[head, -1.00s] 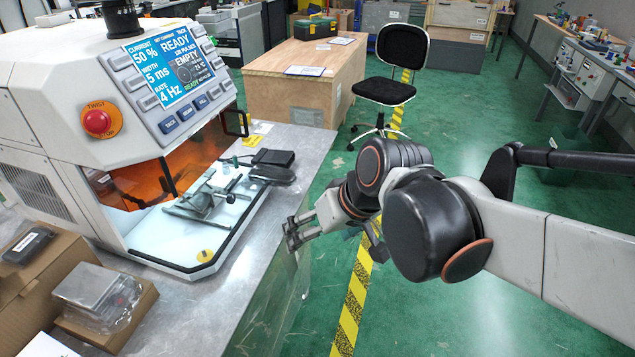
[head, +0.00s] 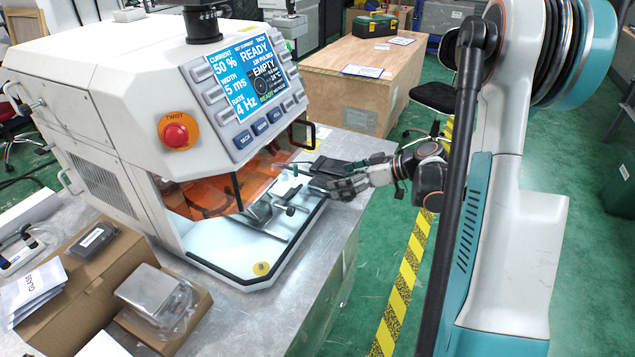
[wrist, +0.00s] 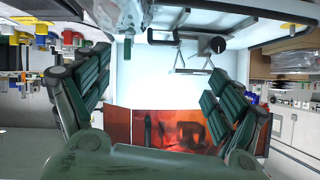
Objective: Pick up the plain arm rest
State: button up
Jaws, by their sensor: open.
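The plain arm rest (head: 329,165) is a flat black pad on the metal bench, just right of the white machine's open bay in the head view. A second dark pad, glossy as if wrapped, lay just in front of it and is now mostly hidden by my gripper. My gripper (head: 345,186) is open, low over the bench beside the pads, fingers pointing left toward the machine. I cannot tell if it touches either pad. In the wrist view my spread fingers (wrist: 157,65) have nothing visibly gripped between them. I cannot pick out the plain arm rest there.
The white machine (head: 120,90) has an orange window (head: 270,160) and a lit bay holding a metal fixture (head: 262,212). Cardboard boxes (head: 95,290) stand at the bench's front left. A wooden crate (head: 350,85) and a chair (head: 435,97) are behind.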

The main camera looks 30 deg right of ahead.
jog(key=s+d+f+n+t, duration=0.1)
jog(key=d+f+t, duration=0.15)
jog(key=d, duration=0.45)
jog(key=b, duration=0.2)
send_near(325, 183)
jog(key=shift+w+a+f+g, duration=0.2)
jog(key=shift+w+a+f, duration=0.2)
jog(key=shift+w, duration=0.2)
jog(key=shift+w+a+f+g, duration=0.15)
jog(key=shift+w+a+f, duration=0.2)
jog(key=shift+w, duration=0.25)
jog(key=shift+r+b+x, duration=0.15)
jog(key=shift+b+x, duration=0.35)
jog(key=shift+x, duration=1.05)
jog(key=shift+r+b+x, duration=0.2)
jog(key=shift+b+x, duration=0.25)
jog(key=shift+x, duration=1.1)
jog(key=c, duration=1.3)
